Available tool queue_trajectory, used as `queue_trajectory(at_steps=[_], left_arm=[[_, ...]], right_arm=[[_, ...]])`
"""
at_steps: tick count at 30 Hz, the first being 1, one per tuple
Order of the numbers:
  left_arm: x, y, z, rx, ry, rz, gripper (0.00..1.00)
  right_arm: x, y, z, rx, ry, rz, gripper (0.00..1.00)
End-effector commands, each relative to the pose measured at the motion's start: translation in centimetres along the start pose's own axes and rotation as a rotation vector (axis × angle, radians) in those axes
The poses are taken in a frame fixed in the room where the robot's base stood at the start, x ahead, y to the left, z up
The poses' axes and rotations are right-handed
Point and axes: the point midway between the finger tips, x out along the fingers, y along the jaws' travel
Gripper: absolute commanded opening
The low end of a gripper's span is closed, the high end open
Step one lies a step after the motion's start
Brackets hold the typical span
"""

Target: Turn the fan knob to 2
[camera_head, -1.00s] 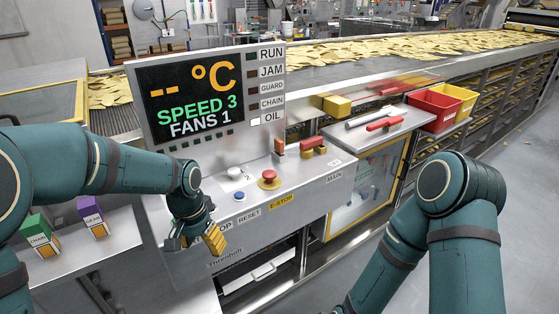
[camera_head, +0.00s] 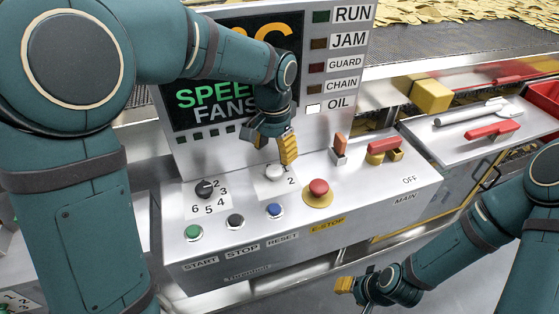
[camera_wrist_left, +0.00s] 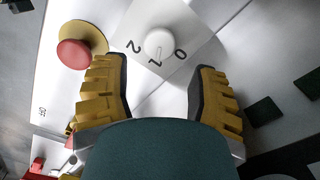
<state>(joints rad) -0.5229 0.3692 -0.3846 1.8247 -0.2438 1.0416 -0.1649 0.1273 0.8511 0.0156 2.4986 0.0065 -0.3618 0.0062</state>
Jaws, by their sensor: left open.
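The white fan knob (camera_head: 275,172) sits on a pale plate marked 0, 1 and 2 on the sloped control panel. In the left wrist view the knob (camera_wrist_left: 159,42) lies just beyond the fingertips, roughly centred between them. Its small mark seems to face the 1. My left gripper (camera_head: 272,150) is open, pointing down above and behind the knob, its yellow fingers apart and empty. The display's fan number is hidden behind my left arm. My right gripper (camera_head: 348,287) hangs low in front of the panel; its opening is unclear.
A black dial (camera_head: 204,189) with numbers is left of the fan knob. The red E-stop button (camera_head: 318,190) is close on its right. Green (camera_head: 194,232), black (camera_head: 236,221) and blue (camera_head: 274,210) buttons line the front. A red-handled main switch (camera_head: 384,147) is further right.

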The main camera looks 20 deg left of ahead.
Motion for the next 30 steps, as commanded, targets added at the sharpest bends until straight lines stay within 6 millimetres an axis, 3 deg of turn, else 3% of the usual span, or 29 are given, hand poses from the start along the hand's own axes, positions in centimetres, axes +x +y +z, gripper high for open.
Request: queue_trajectory(at_steps=[6,12,24,25,29,30], left_arm=[[3.6,0.0,0.0,-0.001,-0.003,0.001,0.59],[5.9,0.0,0.0,-0.001,-0.002,0.001,0.59],[6.7,0.0,0.0,-0.001,-0.001,0.000,0.59],[6.6,0.0,0.0,-0.001,-0.001,0.000,0.55],[6.6,0.0,0.0,-0.001,-0.001,0.001,0.09],[6.6,0.0,0.0,-0.001,-0.001,0.001,0.04]], right_arm=[[0.8,0.3,0.3,-0.002,-0.006,-0.001,0.47],[1.2,0.4,0.5,-0.003,-0.010,-0.001,0.47],[1.2,0.5,0.6,-0.004,-0.012,-0.001,0.47],[1.2,0.5,0.6,-0.004,-0.012,-0.001,0.47],[1.2,0.5,0.6,-0.004,-0.012,-0.001,0.47],[1.2,0.5,0.6,-0.004,-0.012,-0.001,0.47]])
